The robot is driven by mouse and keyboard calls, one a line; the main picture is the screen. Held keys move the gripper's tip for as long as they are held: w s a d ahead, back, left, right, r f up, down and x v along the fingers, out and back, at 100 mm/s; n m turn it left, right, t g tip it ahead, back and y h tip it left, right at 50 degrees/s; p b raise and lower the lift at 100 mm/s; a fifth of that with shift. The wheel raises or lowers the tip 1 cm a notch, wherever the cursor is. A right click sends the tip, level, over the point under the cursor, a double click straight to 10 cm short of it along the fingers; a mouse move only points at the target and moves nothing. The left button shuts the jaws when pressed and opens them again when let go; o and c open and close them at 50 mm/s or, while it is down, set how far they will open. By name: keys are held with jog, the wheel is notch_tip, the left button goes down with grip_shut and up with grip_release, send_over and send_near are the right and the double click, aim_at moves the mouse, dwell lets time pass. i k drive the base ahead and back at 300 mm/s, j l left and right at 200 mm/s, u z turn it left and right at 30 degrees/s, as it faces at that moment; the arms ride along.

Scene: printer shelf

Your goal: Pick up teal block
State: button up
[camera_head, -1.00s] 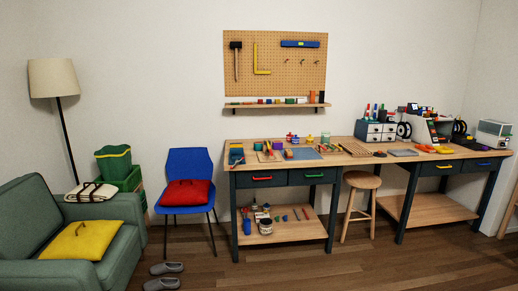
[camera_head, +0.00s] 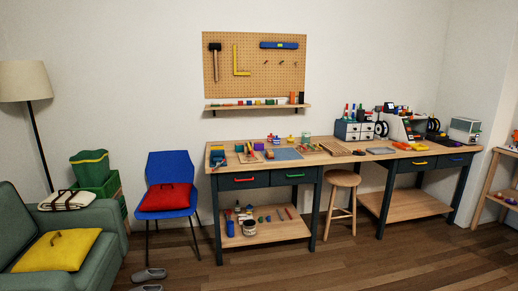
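I cannot pick out the teal block for certain at this distance. Small coloured blocks stand in a row on the wall shelf (camera_head: 222,107) under the pegboard. More small coloured items lie on the top of the left workbench (camera_head: 330,148), and several sit on its lower shelf (camera_head: 272,234). My gripper is not in view.
A blue chair (camera_head: 168,170) with a red cushion (camera_head: 166,198) stands left of the workbench. A green armchair (camera_head: 105,232) fills the lower left. A wooden stool (camera_head: 343,180) stands between the benches. Grey slippers (camera_head: 149,274) lie on the floor. The wooden floor (camera_head: 345,265) in front of the benches is clear.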

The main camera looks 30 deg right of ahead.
aim_at(238, 147)
jog(key=i+l+z, duration=0.15)
jog(key=i+z, duration=0.15)
jog(key=i, duration=1.75)
